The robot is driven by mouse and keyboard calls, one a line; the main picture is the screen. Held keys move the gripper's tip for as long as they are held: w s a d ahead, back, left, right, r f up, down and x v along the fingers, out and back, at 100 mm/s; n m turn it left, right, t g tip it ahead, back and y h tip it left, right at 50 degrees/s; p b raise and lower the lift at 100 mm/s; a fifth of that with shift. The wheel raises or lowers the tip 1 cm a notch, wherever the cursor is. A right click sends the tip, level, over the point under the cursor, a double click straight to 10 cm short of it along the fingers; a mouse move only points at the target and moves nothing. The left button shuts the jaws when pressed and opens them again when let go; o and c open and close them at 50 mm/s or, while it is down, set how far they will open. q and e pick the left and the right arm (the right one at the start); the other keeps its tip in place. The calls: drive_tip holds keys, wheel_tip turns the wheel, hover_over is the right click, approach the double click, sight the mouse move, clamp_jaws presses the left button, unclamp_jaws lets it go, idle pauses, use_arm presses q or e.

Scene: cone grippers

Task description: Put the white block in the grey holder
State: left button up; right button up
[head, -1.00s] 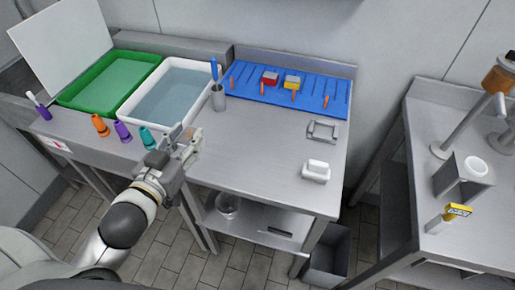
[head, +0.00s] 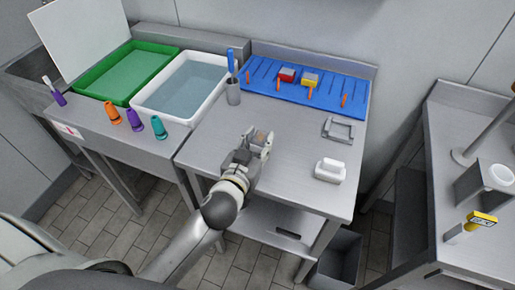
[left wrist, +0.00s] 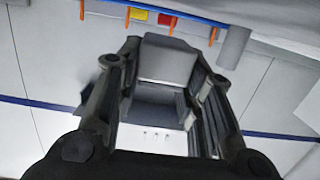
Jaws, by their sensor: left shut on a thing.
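My left gripper (head: 258,143) is over the left part of the steel table and is shut on a small grey-brown block (head: 263,136). In the left wrist view this block (left wrist: 165,62) sits between the two fingers and looks grey. A white block (head: 330,171) with a raised top part stands on the table, to the right of the gripper and apart from it. A grey open frame, which looks like the grey holder (head: 337,138), lies behind the white block and appears empty. My right gripper is not in view.
A blue ribbed mat (head: 268,75) with orange pegs, a red block (head: 287,75) and a yellow block (head: 310,79) lies at the back. A grey cup (head: 233,93) with a blue-handled tool stands behind the gripper. A white water tub (head: 151,113) is at left. The table's middle is clear.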

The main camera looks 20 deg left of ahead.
sight(258, 149)
use_arm(q)
drive_tip(key=shift+f, duration=1.45)
drive_tip(key=shift+f, duration=0.2)
drive_tip(key=o, duration=1.1)
drive_tip(key=shift+c, duration=0.2)
drive_tip(key=shift+r, duration=0.15)
